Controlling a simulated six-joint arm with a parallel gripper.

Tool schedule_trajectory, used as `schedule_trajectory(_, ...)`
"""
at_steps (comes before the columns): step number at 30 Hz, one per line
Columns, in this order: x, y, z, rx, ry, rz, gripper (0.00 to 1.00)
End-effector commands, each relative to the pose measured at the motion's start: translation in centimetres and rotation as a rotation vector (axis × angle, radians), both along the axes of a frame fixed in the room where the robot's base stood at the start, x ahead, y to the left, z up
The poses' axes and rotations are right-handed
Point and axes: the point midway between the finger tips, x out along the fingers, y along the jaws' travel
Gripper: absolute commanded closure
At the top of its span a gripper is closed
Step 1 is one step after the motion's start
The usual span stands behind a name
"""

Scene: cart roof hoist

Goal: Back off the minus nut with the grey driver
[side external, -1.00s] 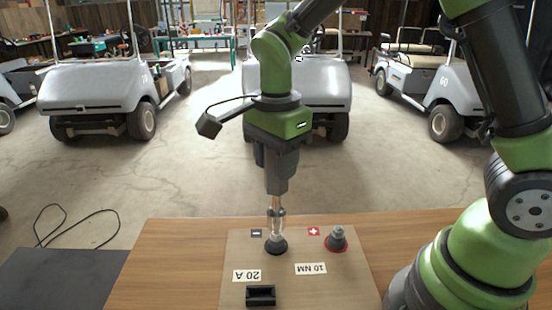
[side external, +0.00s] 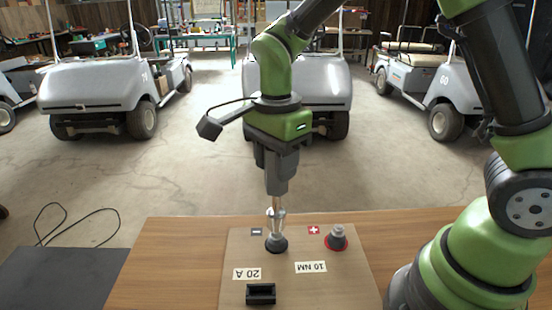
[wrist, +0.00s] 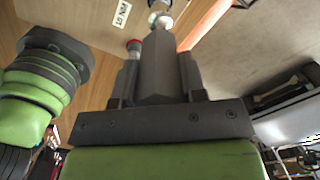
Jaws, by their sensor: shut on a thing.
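My gripper (side external: 276,180) points straight down over the minus terminal and is shut on the dark grey driver (wrist: 157,70), whose body sits between the fingers in the wrist view. The driver's thin copper-coloured shaft (side external: 275,203) ends in a silvery tip (side external: 276,222). This tip is right above or on the minus nut (side external: 276,242), on its black round base beside the minus label (side external: 257,232). The tip hides much of the nut, so I cannot tell how deeply it is seated. In the wrist view the tip end (wrist: 158,18) is at the top edge.
The plus terminal (side external: 337,238) with its red ring stands right of the minus one. The board (side external: 345,285) carries "10 NM" and "20 A" labels and a black open holder (side external: 261,294). Wooden table (side external: 165,265) is bare to the left. Golf carts stand behind.

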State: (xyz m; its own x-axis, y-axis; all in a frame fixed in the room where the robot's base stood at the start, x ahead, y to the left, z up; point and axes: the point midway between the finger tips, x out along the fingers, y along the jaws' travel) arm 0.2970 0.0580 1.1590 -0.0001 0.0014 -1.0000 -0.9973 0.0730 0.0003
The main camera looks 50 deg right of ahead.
Motion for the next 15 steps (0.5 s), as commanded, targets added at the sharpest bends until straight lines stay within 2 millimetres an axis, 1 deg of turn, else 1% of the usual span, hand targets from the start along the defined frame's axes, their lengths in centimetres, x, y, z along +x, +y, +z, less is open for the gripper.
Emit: schedule_trajectory(15, 0.0, 0.0, -1.6, 0.000, 0.001, 0.000, 1.00)
